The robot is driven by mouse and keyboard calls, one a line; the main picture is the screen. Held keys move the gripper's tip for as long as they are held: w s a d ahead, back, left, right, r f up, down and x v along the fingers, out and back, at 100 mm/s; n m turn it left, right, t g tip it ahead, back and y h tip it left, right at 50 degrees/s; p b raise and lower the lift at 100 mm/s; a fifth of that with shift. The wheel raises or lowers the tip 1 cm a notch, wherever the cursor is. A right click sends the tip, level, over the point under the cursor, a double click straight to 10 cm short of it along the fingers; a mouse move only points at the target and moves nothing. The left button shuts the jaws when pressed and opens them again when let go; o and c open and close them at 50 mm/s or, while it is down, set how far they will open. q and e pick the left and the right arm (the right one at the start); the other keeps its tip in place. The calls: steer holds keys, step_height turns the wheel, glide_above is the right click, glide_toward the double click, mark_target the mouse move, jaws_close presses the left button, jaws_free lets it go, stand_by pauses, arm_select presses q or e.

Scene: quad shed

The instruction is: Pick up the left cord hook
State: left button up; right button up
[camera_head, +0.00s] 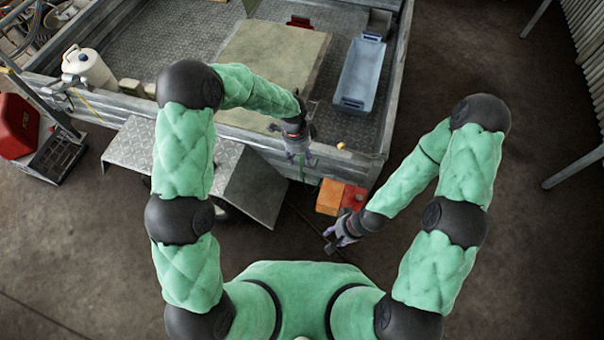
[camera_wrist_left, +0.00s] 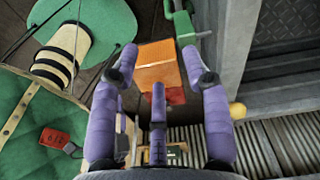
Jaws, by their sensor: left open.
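A small green hook-like piece (camera_head: 312,161) sits at the outer face of the trailer's near side wall, and I take it for the left cord hook. In the left wrist view the green hook (camera_wrist_left: 182,27) is at the top, beside the tip of the right-hand finger. My left gripper (camera_head: 299,158) is at the wall just left of the hook. Its purple fingers (camera_wrist_left: 158,65) are spread with nothing held between them. I cannot tell whether a finger touches the hook. My right gripper (camera_head: 332,240) hangs low, apart from the wall; its finger opening is unclear.
A yellow knob (camera_head: 341,145) is on the wall right of the hook. An orange box (camera_head: 330,196) and a red box (camera_head: 353,198) stand below. A ramped metal fender (camera_head: 246,185) is left. A blue tray (camera_head: 362,72) lies in the trailer bed.

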mark_target(302, 160)
arm_select(q)
steer(key=w+r+m, duration=0.1)
steer(key=w+r+m+y, duration=0.1)
steer(key=shift+w+d+r+m+b, duration=0.3)
steer(key=shift+w+r, duration=0.05)
steer(key=shift+w, duration=0.05)
step_height(302, 160, down, 6)
steer(key=shift+r+b, duration=0.2)
steer(key=shift+b, duration=0.6)
step_height(302, 160, down, 5)
steer(key=shift+w+d+f+b, duration=0.1)
steer(key=shift+b, duration=1.1)
jaws_close()
jaws_free()
